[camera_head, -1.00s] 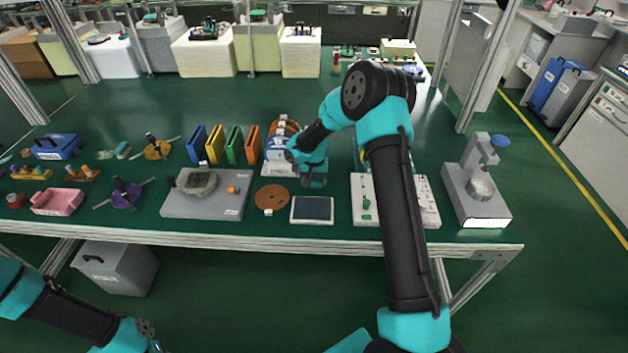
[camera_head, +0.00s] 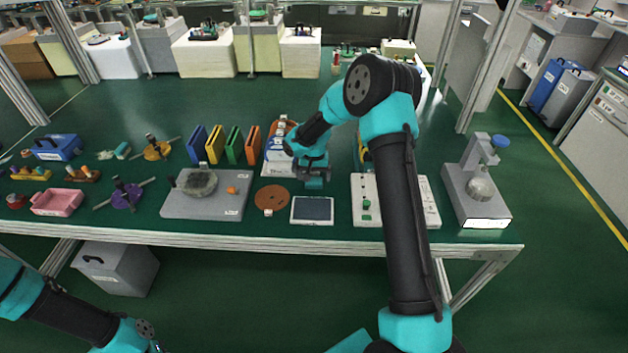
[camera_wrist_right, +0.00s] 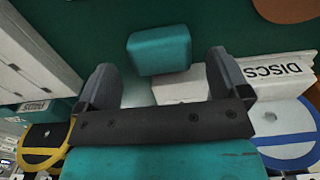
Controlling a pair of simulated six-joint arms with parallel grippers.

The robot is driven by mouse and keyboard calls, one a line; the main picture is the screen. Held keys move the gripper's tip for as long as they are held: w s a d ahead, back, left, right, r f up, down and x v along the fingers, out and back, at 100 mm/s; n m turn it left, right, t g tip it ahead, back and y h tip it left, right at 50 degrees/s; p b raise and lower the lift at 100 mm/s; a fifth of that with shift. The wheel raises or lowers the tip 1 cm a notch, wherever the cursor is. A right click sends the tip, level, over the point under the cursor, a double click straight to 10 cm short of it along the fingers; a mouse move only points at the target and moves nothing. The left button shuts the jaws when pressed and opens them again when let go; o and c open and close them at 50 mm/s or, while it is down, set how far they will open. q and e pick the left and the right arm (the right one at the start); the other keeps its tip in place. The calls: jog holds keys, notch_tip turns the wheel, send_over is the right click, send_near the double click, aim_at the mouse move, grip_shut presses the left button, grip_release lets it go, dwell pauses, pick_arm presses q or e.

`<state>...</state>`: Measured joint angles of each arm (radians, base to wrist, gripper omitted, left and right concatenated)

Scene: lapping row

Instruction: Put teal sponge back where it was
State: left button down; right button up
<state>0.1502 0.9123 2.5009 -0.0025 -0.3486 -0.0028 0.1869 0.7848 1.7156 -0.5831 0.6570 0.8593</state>
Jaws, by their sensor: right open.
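The teal sponge (camera_wrist_right: 160,50) lies on the dark green table beside the white tray marked DISCS (camera_wrist_right: 280,70) in the right wrist view. In the head view a teal block (camera_head: 315,184), which looks like this sponge, shows just below my right gripper (camera_head: 314,174). My right gripper (camera_wrist_right: 160,82) is open; its two dark fingers stand apart on either side of the sponge's near end, with gaps, not closed on it. My left arm enters at the lower left of the head view, and its gripper is cut off by the frame edge.
A dark-screened pad (camera_head: 312,210), a brown disc (camera_head: 272,198) and a white control box (camera_head: 366,208) stand near the gripper. Upright coloured plates (camera_head: 234,144) and a grey plate (camera_head: 225,208) lie to the left. A grey stand (camera_head: 475,195) is at the right.

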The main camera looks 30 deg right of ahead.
aim_at(314, 180)
notch_tip(314, 180, up, 9)
jog(key=shift+r, duration=0.15)
